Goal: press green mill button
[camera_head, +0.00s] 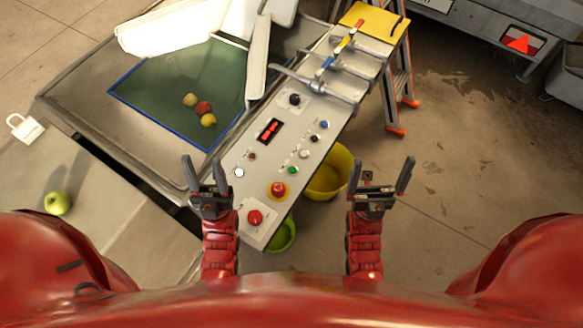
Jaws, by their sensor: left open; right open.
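The grey control panel (240,167) runs diagonally along the right side of the machine. A small green button (292,170) sits on its lower part, between a white button (304,154) and a red emergency knob on a yellow base (278,190). My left gripper (205,172) is open and empty, over the panel's lower left edge, left of the green button. My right gripper (382,176) is open and empty, right of the panel and the green button, over the floor. Neither gripper appears to touch the button.
A red button (255,217) is at the panel's near end. A yellow bucket (328,180) and a green bucket (283,238) stand beside the panel.

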